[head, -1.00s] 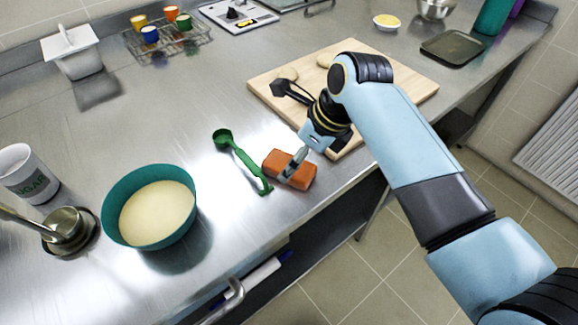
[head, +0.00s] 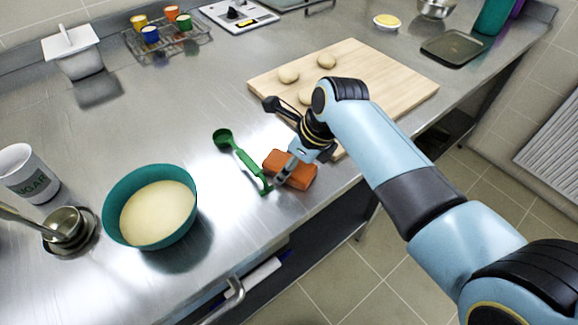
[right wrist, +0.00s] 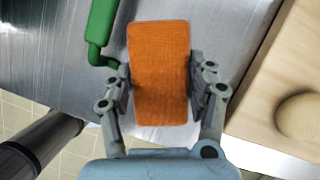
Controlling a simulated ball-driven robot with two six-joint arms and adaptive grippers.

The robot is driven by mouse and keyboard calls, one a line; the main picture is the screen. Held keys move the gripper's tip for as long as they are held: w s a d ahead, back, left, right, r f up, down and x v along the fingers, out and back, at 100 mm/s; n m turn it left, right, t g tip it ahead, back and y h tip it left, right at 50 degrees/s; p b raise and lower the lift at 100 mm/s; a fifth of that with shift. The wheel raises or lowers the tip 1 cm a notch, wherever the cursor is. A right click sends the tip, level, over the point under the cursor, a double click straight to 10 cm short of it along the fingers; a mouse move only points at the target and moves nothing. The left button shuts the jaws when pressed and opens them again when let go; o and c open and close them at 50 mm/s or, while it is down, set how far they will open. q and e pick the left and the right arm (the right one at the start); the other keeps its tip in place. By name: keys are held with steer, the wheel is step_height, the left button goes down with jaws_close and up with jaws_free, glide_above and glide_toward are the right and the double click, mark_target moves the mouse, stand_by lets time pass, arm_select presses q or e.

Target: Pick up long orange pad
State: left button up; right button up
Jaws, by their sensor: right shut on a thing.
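The long orange pad (head: 300,174) lies on the steel counter near its front edge, just right of the green scoop (head: 240,160). In the right wrist view the orange pad (right wrist: 159,70) sits between the two grey fingers. My right gripper (head: 285,172) reaches down over the pad from above, and in the wrist view its fingers (right wrist: 160,88) press against both long sides of the pad. The pad appears to rest on the counter still. Part of the pad is hidden by a finger in the head view. My left gripper is not in view.
A wooden board (head: 385,80) with several dough balls lies behind my right arm. A teal bowl (head: 112,205) of pale batter stands to the left. The green scoop's handle ends close to the pad. The counter's front edge is near; open counter lies left of the scoop.

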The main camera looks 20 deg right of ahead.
steer(key=c, duration=0.3)
steer(key=shift+r, duration=0.5)
steer(key=shift+c, duration=0.2)
steer(key=v, duration=0.3)
steer(key=shift+r, duration=0.4)
steer(key=s+d+r, duration=0.6)
steer(key=s+d, duration=0.1)
steer(key=shift+s+r, duration=0.2)
steer(key=shift+s, duration=0.2)
steer(key=shift+d, duration=0.1)
